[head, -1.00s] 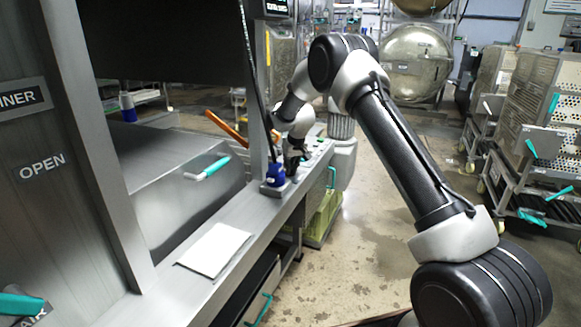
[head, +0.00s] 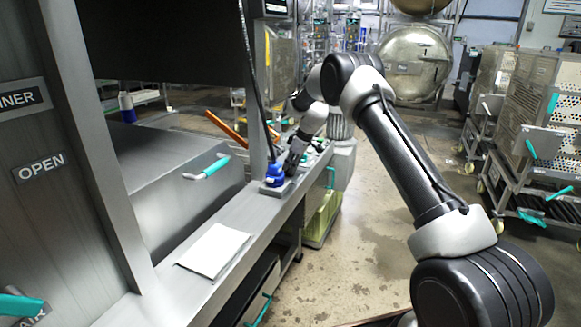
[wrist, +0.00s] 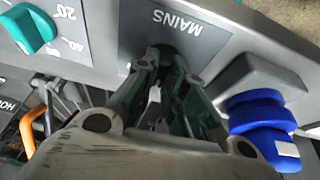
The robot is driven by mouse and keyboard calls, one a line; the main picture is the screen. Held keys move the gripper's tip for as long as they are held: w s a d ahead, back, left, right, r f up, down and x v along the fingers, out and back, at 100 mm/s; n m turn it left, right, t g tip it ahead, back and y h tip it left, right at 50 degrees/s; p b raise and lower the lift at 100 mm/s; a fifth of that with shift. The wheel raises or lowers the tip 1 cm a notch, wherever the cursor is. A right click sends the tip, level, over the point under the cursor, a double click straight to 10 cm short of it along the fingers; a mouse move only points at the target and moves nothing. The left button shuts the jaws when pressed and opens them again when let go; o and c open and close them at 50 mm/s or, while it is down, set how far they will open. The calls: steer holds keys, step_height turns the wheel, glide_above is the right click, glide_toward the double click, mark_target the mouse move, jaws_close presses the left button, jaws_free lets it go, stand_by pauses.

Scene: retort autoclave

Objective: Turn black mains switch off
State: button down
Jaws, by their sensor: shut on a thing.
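The black mains switch (wrist: 168,52) is in the wrist view on a grey panel, next to the label "MAINS" (wrist: 190,20), which reads upside down. Only a dark part of it shows between the fingertips. My gripper (wrist: 165,62) is shut on the switch, with its fingers on either side. Most of the switch is hidden behind the fingers. In the head view my gripper (head: 287,168) is at the far end of the steel ledge, and the switch cannot be made out there.
A blue round connector (wrist: 262,118) stands on the panel close beside my gripper; it also shows in the head view (head: 275,174). A teal dial (wrist: 30,28) sits on the other side. White paper (head: 214,249) lies on the ledge.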

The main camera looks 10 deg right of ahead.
steer(key=n, duration=0.1)
steer(key=n+g, duration=0.1)
steer(key=n, duration=0.2)
steer(key=shift+f+n+g+y, duration=0.25)
steer(key=shift+n+g+y, duration=0.05)
steer(key=shift+g, duration=0.1)
steer(key=shift+w+n+g, duration=0.1)
steer(key=shift+n+g, duration=0.7)
steer(key=shift+n, duration=1.2)
steer(key=c, duration=1.5)
jaws_free()
steer(key=shift+r, duration=0.15)
steer(key=shift+v, duration=5.95)
